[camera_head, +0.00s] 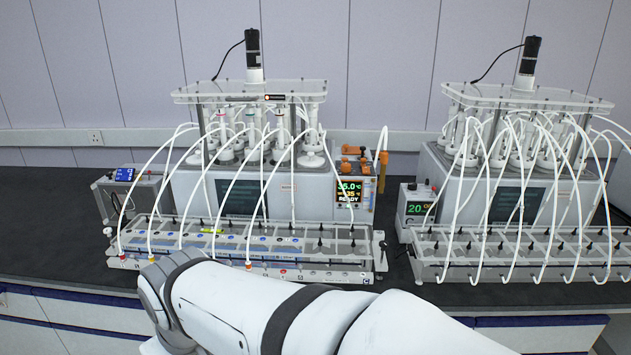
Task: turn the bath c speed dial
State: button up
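Two biogas reactor baths stand on the dark bench. The right bath (470,180) has a small white control box (408,222) at its left side with a green "20" display (415,208) and a dark letter below it, perhaps C. A small dark knob (412,186) sits on top of this box; I cannot tell whether it is the speed dial. The left bath (190,190) has a control panel (352,197) reading 35.0 and READY. My arm crosses the lower front from right to left, and its gripper is hidden or out of frame.
Long tube racks (330,262) with arching white tubes stand in front of both baths; the right rack (430,268) lies close below the white control box. Stirrer motors (253,50) rise above. A narrow gap of bare bench separates the units.

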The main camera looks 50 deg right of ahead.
aim_at(412, 187)
jog(key=u, duration=0.2)
jog(key=k, duration=0.25)
jog(key=z, duration=2.2)
jog(key=i, duration=1)
jog(key=z, duration=0.1)
